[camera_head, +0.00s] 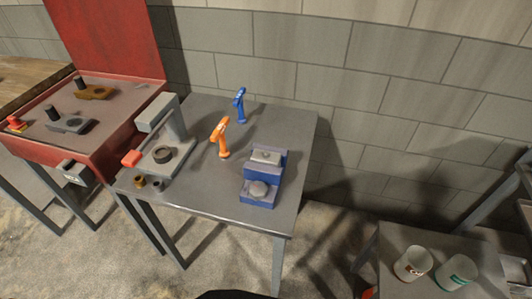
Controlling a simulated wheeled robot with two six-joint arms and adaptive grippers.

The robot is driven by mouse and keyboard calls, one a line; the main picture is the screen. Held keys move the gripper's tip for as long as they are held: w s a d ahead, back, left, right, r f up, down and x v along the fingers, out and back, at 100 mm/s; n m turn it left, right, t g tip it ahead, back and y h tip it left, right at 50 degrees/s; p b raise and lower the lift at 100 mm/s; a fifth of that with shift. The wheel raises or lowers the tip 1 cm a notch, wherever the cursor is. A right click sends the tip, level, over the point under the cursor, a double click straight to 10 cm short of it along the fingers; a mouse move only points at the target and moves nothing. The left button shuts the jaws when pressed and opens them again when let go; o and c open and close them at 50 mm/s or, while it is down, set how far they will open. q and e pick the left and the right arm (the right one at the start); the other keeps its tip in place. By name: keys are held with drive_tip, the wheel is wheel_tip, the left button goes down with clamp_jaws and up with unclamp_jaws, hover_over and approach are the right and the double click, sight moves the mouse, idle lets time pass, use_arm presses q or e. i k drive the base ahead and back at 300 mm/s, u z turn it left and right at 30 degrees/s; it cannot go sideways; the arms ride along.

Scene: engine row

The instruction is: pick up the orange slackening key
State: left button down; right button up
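The orange slackening key (221,135) stands upright near the middle of the grey table (282,135). Neither of my grippers is in view.
A grey press-like fixture (173,125) with a red block stands left of the key. A blue vise-like block (258,194) stands to its front right. A red bench (123,135) adjoins at left. Two white cups (412,263) (456,272) stand at lower right.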

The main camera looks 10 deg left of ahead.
sight(218, 134)
drive_tip(key=k, duration=1.05)
drive_tip(key=z, duration=1)
drive_tip(key=i, duration=0.85)
drive_tip(key=u, duration=0.55)
drive_tip(key=i, duration=0.45)
drive_tip(key=u, duration=0.5)
